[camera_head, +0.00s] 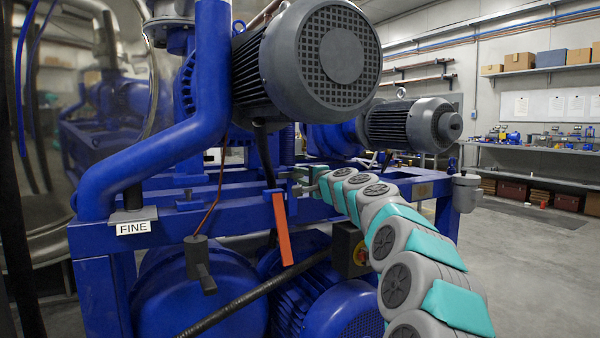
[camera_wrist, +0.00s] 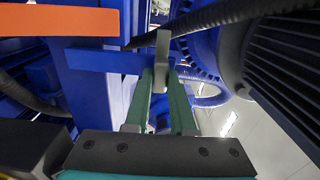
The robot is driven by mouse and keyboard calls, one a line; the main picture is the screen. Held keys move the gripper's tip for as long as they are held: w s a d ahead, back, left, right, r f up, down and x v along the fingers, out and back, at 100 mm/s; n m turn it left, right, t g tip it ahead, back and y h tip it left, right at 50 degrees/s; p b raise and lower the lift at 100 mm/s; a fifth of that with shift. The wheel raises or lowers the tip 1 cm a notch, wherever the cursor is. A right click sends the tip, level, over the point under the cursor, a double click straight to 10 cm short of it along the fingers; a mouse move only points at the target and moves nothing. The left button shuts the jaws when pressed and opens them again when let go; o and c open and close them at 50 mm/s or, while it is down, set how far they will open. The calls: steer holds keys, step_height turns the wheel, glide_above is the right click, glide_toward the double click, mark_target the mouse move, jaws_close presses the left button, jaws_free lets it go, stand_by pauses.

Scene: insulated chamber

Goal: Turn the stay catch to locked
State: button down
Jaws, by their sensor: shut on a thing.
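My gripper (camera_head: 308,180) reaches in from the right to the blue frame, below the large grey motor. In the wrist view its two teal fingers (camera_wrist: 163,85) are shut on a small grey handle (camera_wrist: 162,48), which seems to be the stay catch. The handle's upper end stands out beyond the fingertips, and part of it shows between them. In the head view the catch is small and mostly hidden at the fingertips, so its exact angle and any locked mark cannot be read.
An orange bar (camera_head: 283,229) hangs from the blue frame (camera_head: 250,209) just left of my gripper; it also shows in the wrist view (camera_wrist: 60,20). The grey motor (camera_head: 315,58) overhangs closely.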

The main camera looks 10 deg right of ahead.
stand_by(0.6)
steer(key=c, duration=0.8)
jaws_free()
steer(key=shift+o, duration=0.2)
steer(key=shift+s+d, duration=0.1)
steer(key=b+v, duration=0.1)
steer(key=v, duration=0.6)
steer(key=shift+s, duration=0.25)
